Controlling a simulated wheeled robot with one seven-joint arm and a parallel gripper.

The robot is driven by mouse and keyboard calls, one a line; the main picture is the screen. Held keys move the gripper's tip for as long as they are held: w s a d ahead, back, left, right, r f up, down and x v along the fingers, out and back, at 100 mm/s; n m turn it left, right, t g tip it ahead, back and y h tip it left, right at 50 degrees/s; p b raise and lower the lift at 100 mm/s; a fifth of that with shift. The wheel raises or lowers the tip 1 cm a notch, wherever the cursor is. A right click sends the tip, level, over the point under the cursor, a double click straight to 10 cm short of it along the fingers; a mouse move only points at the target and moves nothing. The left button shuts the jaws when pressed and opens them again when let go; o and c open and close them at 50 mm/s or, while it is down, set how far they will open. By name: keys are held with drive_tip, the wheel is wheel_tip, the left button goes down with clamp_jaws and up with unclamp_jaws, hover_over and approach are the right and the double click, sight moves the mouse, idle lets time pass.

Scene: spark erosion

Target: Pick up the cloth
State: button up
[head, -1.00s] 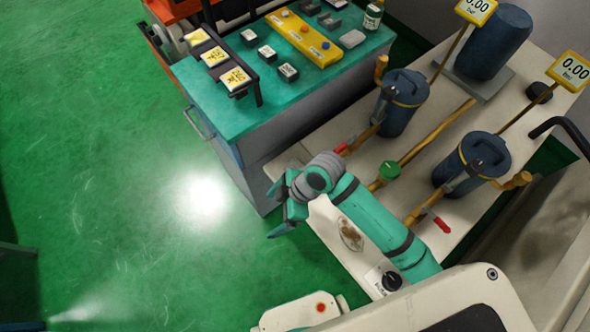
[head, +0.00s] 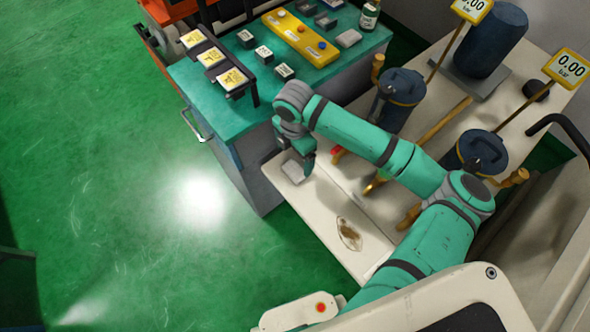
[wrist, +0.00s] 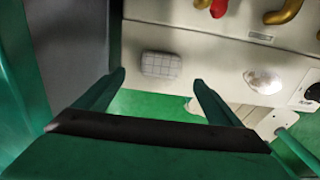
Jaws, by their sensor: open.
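The cloth (head: 294,170) is a small pale grey pad lying flat near the left corner of the white bench. In the wrist view the cloth (wrist: 161,64) shows a checked pattern and lies near the bench's edge, beyond and between my fingertips in the picture. My gripper (head: 297,156) is just above the cloth in the head view, with its fingers pointing down. In the wrist view my gripper (wrist: 160,79) is open, with nothing between its fingers. The fingers look apart from the cloth.
The white bench (head: 325,215) carries blue filter housings (head: 402,92), brass pipes and a red-handled valve (head: 337,152) right of the cloth. A teal-topped cabinet (head: 215,118) stands close at the left. Green floor is clear.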

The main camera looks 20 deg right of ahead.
sight(294, 170)
wheel_tip(294, 170, down, 8)
drive_tip(key=shift+s+a+f, duration=0.1)
drive_tip(key=shift+f, duration=0.05)
drive_tip(key=c, duration=1.1)
